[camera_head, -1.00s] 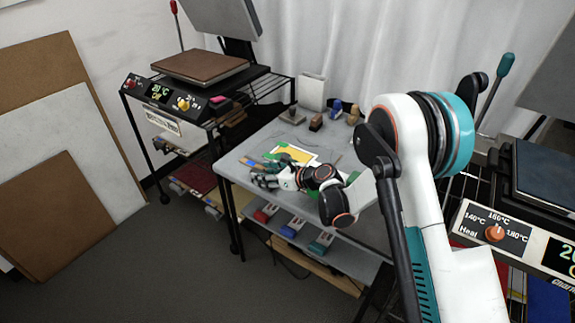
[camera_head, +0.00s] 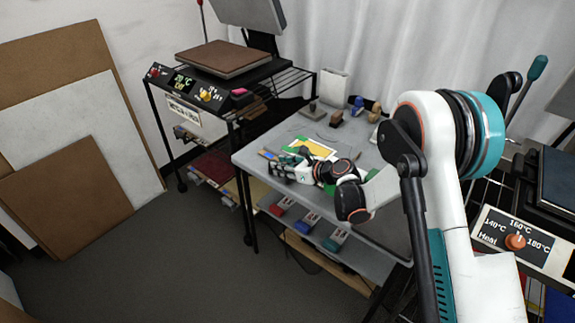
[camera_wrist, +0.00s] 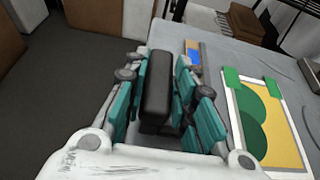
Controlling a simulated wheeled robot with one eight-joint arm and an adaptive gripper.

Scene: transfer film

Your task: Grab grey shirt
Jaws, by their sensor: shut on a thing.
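My gripper (camera_head: 277,169) is low over the left front part of the grey table (camera_head: 250,152). In the wrist view its teal fingers (camera_wrist: 160,72) are closed around a dark, rounded block (camera_wrist: 158,85). A yellow and green print with a white border (camera_head: 318,148) lies just beyond the gripper; it shows at the right in the wrist view (camera_wrist: 268,125). I cannot clearly make out a grey shirt: the grey surface around the print has faint crease-like lines, but cloth and tabletop look alike.
A heat press (camera_head: 222,58) stands on a black rack at the back left. Another press's control panel (camera_head: 513,240) is at the right. Stamps (camera_head: 337,118) stand at the table's back. Brown boards (camera_head: 70,195) lean at the left. The floor (camera_head: 180,270) in front is clear.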

